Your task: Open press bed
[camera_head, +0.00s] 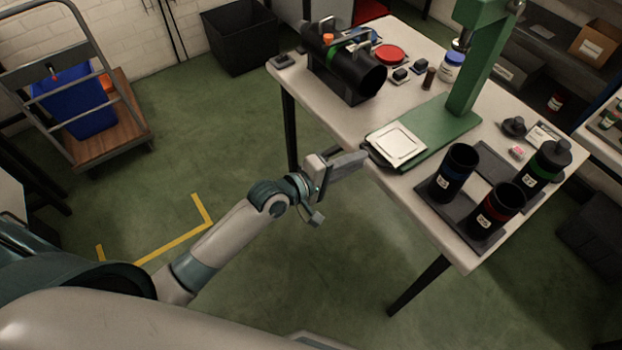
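The green press (468,75) stands on the white table, its column rising at the back of a flat green base (440,130). A pale square plate (399,144) lies on the base's front left end, the bed area, with a dark edge below it. My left gripper (358,160) reaches in from the left at table height. Its fingertips meet the dark front left edge of the bed in the picture; whether they touch it I cannot tell. The fingers overlap from this angle, so their gap is hidden. My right gripper is out of view.
Black cylinders with blue and red bands (453,173) (496,210) stand in a dark tray at the table's near right. A green-banded capped cylinder (546,166) stands behind them. A black horizontal cylinder (345,65) lies in a cradle at the left.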

